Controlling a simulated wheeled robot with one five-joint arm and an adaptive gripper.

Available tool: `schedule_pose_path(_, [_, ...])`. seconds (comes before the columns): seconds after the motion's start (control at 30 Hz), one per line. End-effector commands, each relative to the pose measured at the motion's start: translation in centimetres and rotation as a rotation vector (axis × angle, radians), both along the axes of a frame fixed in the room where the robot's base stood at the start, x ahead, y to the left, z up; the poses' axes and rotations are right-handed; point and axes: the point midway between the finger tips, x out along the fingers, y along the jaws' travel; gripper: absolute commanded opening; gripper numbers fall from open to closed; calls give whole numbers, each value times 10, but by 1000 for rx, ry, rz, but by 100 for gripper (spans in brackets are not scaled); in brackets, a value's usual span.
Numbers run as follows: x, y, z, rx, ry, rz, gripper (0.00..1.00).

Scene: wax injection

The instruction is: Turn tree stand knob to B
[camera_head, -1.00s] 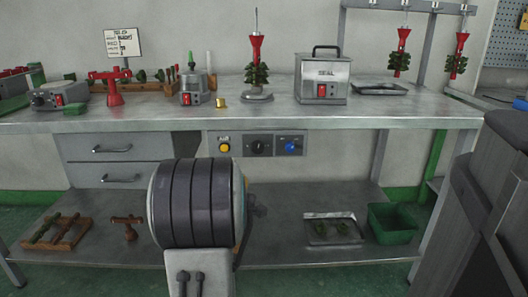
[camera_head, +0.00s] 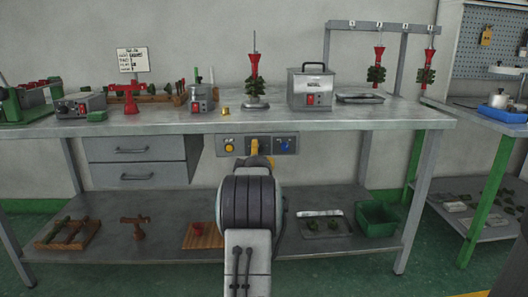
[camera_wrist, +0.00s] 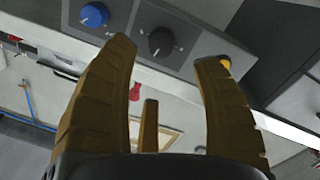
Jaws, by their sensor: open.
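A control panel (camera_head: 243,138) is set under the front edge of the bench top. It carries a yellow button (camera_head: 229,148) at left and a blue knob (camera_head: 285,145) at right. In the wrist view the black knob (camera_wrist: 162,41) sits between the blue knob (camera_wrist: 94,15) and the yellow button (camera_wrist: 226,62). Its labels are too small to read. My gripper (camera_wrist: 164,52) is open, its yellow fingers spread either side of the black knob's line, with nothing held. In the head view my gripper (camera_head: 257,152) largely covers the black knob. Whether it touches cannot be told.
On the bench (camera_head: 180,124) above, a red and green wax tree (camera_head: 255,82) stands on a round base, beside a metal SEAL box (camera_head: 311,90). Drawers (camera_head: 135,160) are left of the panel. A lower shelf (camera_head: 165,215) holds trays and a green bin (camera_head: 377,218).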

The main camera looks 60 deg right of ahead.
Motion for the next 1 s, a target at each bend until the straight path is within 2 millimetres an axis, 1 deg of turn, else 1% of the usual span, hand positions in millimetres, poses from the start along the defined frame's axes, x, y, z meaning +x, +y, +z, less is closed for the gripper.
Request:
schedule_pose_path(0.2, [0,0,-2,106,-171,1,60])
schedule_pose_path(0.33, [0,0,-3,139,-231,2,60])
schedule_pose_path(0.47, [2,-4,-3,149,-251,1,60])
schedule_pose_path(1.0, [26,-47,-4,149,-250,2,60])
